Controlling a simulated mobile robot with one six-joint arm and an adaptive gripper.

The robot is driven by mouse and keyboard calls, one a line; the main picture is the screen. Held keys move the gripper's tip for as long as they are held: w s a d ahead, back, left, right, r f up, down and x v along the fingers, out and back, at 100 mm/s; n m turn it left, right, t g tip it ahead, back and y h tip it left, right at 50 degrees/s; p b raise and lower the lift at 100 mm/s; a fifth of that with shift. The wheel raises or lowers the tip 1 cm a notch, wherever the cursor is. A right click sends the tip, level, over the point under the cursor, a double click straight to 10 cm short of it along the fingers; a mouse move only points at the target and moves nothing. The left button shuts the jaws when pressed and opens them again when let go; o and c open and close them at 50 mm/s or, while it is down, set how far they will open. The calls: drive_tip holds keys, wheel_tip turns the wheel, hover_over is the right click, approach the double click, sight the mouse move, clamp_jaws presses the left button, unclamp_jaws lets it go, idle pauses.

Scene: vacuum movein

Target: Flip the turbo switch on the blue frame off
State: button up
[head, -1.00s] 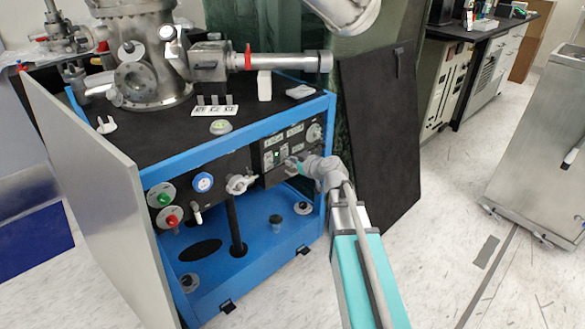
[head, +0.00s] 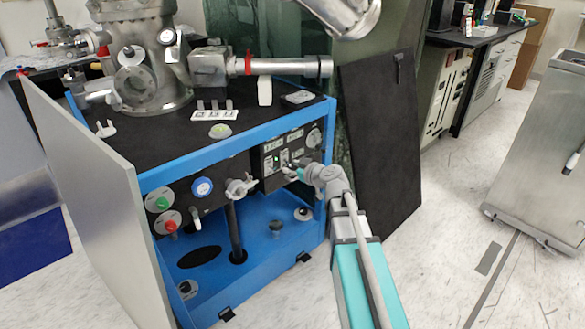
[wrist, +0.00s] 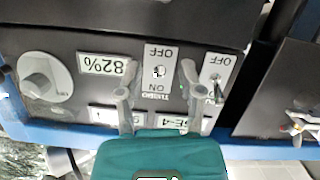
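The turbo switch (wrist: 159,73) is a small toggle on a pale plate marked OFF and ON, with TURBO printed below it. The wrist view shows its lettering upside down. My gripper (wrist: 158,68) is open, with one finger on each side of the turbo plate. Nothing is held between the fingers; whether they touch the panel is unclear. The lever's exact tilt is too small to tell. In the head view my gripper (head: 298,173) is at the black control panel (head: 262,182) on the blue frame (head: 240,139).
A second OFF/ON switch (wrist: 215,82) sits close to the right finger in the wrist view. A round knob (wrist: 42,78) and an 82% display (wrist: 103,64) are to the left. A white valve handle (head: 240,187) sticks out left of the panel. A dark board (head: 385,140) leans on the right.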

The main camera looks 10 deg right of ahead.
drive_tip(key=shift+r+g+h+p, duration=0.3)
drive_tip(key=shift+g+p, duration=0.1)
drive_tip(key=shift+p, duration=0.6)
